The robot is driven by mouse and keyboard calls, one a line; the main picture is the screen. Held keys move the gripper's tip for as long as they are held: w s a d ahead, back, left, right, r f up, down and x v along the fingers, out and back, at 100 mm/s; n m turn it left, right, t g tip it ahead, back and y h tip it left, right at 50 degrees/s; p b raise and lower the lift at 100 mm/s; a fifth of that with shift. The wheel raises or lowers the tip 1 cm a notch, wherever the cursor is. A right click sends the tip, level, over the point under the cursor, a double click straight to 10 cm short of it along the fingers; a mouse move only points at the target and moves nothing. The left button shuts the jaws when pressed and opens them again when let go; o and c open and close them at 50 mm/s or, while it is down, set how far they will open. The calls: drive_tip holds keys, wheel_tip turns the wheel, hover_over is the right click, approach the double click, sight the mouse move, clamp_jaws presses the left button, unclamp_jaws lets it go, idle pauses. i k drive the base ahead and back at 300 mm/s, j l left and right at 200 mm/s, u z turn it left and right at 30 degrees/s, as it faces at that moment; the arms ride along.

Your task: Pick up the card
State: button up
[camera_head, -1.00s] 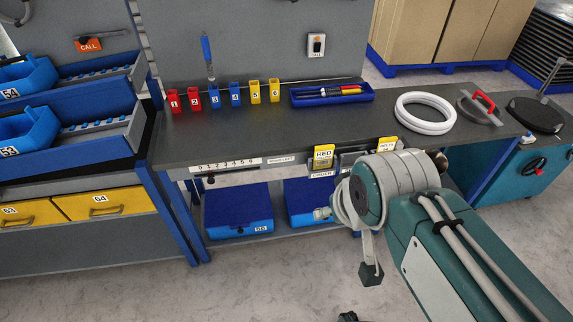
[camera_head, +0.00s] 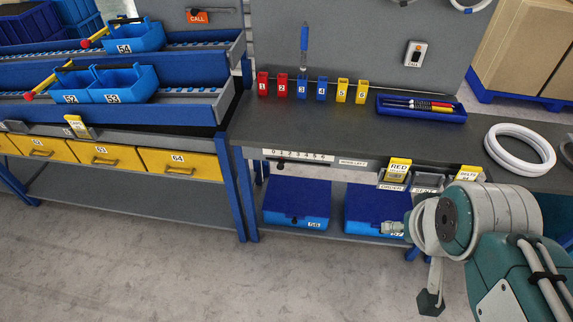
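Several yellow cards are in view, and I cannot tell which one the task means. One marked RED (camera_head: 398,170) stands in a holder at the bench's front edge. A second, marked BELTS (camera_head: 467,175), stands to its right, partly behind my arm. A third yellow card (camera_head: 76,127) is at the front of the left rack. My arm is at the lower right. A dark tip (camera_head: 430,303) hanging below its joint may be part of my gripper, low in front of the bench and apart from the cards. Its fingers cannot be made out.
The dark bench (camera_head: 330,135) holds red, blue and yellow numbered cups, a blue pen tray (camera_head: 420,116) and white rings (camera_head: 520,150). Blue boxes (camera_head: 296,205) sit on the shelf below. Yellow drawers (camera_head: 180,163) are at the left. The floor in front (camera_head: 200,275) is clear.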

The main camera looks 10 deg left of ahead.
sight(396, 171)
drive_tip(key=i+z, duration=0.15)
drive_tip(key=i, duration=0.9)
